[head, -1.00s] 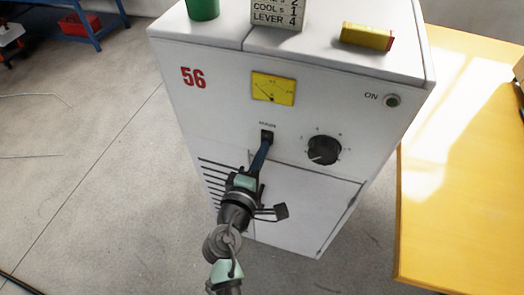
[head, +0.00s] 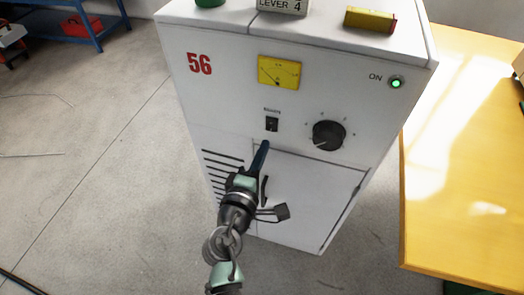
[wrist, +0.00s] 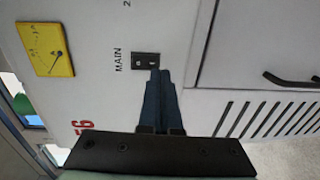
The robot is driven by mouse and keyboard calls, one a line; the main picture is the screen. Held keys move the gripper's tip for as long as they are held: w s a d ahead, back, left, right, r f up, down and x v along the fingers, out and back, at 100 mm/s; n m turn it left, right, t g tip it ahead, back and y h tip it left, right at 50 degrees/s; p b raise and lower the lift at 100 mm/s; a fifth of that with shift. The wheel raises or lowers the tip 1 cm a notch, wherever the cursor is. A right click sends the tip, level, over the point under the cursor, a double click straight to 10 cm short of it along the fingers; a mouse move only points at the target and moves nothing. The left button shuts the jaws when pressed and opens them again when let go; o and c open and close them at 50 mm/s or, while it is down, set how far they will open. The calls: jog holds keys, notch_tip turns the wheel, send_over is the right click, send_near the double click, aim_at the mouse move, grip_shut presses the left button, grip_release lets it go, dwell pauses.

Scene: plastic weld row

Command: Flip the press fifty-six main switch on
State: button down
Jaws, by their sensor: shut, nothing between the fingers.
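The press cabinet (head: 225,100) is white with a red 56 on its upper left front. Its main switch (head: 272,124) is a small black rocker below the yellow meter. It also shows in the wrist view (wrist: 145,61), labelled MAIN. The ON lamp (head: 396,83) at the upper right glows green. My gripper (head: 265,147) is shut and empty, its blue fingers pointing up just below the switch in the head view. In the wrist view the fingertips (wrist: 158,72) are close beside the switch; I cannot tell whether they touch it.
A black knob (head: 329,135) is right of the switch, and a yellow meter (head: 279,71) above it. A yellow box (head: 371,19) and a sign (head: 283,5) sit on top. A yellow table (head: 460,150) stands close on the right. Open floor lies left.

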jog(key=f+b+v, duration=0.1)
jog(key=f+v, duration=0.1)
jog(key=v, duration=0.8)
jog(key=shift+s, duration=0.2)
jog(key=shift+a, duration=0.1)
